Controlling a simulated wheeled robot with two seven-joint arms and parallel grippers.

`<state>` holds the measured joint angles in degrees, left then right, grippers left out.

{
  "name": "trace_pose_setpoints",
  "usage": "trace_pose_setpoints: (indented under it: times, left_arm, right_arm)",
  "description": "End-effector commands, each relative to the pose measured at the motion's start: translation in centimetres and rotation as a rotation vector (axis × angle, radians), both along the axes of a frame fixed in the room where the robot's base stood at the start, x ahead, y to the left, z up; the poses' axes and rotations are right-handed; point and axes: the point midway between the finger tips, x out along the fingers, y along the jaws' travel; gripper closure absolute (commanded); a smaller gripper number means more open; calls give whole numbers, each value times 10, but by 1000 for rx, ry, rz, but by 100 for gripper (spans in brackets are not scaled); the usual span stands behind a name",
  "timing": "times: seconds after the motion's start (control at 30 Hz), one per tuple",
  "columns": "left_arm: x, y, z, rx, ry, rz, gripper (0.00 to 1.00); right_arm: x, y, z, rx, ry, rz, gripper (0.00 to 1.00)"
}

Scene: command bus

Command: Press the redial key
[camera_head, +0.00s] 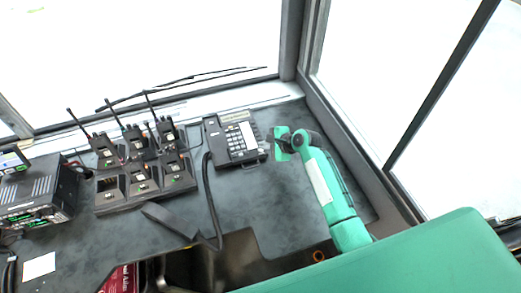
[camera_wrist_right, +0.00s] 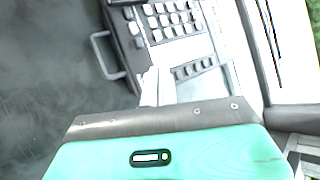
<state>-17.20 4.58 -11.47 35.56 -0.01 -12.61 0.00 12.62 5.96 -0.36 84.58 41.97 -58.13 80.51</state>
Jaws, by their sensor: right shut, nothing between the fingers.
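The desk phone (camera_head: 236,143) is black with a pale label panel, and it lies on the dark counter with its handset along its left side. My right gripper (camera_head: 268,142) is at the phone's right edge in the head view, shut and empty. In the right wrist view the phone's pale number keys (camera_wrist_right: 170,20) and a row of small dark keys (camera_wrist_right: 194,69) show beyond the fingertips (camera_wrist_right: 150,86). The lettering is too small to tell which key is redial. I cannot tell whether the fingers touch the phone. My left gripper is not in view.
Several handheld radios (camera_head: 133,139) stand in a charger base (camera_head: 148,200) left of the phone. A black radio unit (camera_head: 38,194) sits at the far left. The window frame (camera_head: 345,130) rises close to the right of my arm. The dark counter (camera_head: 185,215) is partly clear.

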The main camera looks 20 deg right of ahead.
Motion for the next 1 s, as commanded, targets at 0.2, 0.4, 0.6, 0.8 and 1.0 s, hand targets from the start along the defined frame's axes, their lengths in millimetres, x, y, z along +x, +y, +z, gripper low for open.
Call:
trace_pose_setpoints:
  times: [0.2,0.4,0.6,0.8,1.0]
  left_arm:
    - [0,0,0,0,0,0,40]
    - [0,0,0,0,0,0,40]
    - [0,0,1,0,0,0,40]
    - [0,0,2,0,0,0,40]
    - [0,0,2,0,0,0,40]
  right_arm:
    - [0,0,0,0,0,0,100]
    - [0,0,0,0,0,0,100]
    - [0,0,-3,1,0,-1,100]
    - [1,0,-8,0,-1,0,100]
    - [1,0,-8,0,0,0,100]
